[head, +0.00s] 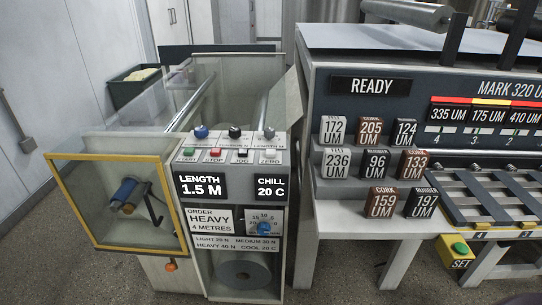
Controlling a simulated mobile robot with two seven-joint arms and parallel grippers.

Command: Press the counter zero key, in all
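The zero key (270,156) is a pale key at the right end of the key row on the coating machine's sloped panel, labelled ZERO. The length counter display (201,186) below reads 1.5 M. The chill display (271,187) reads 20 C. Neither of my grippers shows in the head view.
Knobs (201,132) stand just behind the keys. A yellow-framed clear guard (128,203) sticks out at the left. An order card (209,219) reads heavy, 4 metres.

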